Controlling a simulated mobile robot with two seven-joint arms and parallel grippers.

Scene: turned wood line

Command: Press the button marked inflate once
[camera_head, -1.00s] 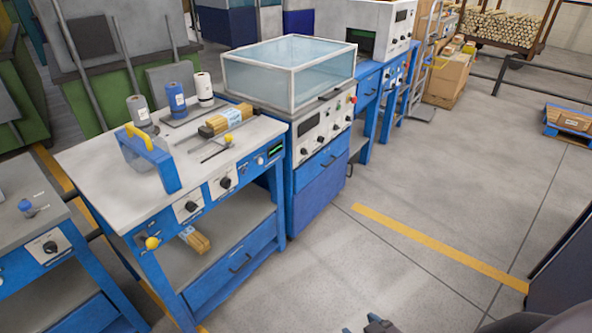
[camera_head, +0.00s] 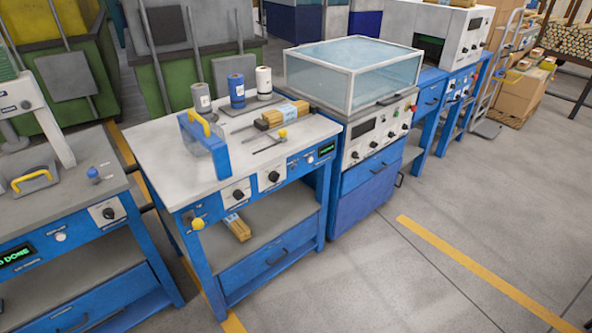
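No label reading "inflate" is legible in this view. The middle bench (camera_head: 150,150) has a blue front with two black knobs on white plates, the left knob (camera_head: 238,194) and the right knob (camera_head: 273,177). A small green display (camera_head: 326,149) sits at its right end, with a small round control (camera_head: 308,160) beside it. The left bench (camera_head: 110,185) carries a white round button (camera_head: 60,237), a black knob (camera_head: 108,213) and a green display (camera_head: 17,256) ending in "DONE". Neither gripper is in view.
A cabinet with a clear-lidded chamber (camera_head: 350,65) stands right of the middle bench; its panel has several knobs and a red button (camera_head: 413,107). A yellow-handled blue clamp (camera_head: 205,140) and spools stand on the middle bench. The floor (camera_head: 450,200) at right is clear.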

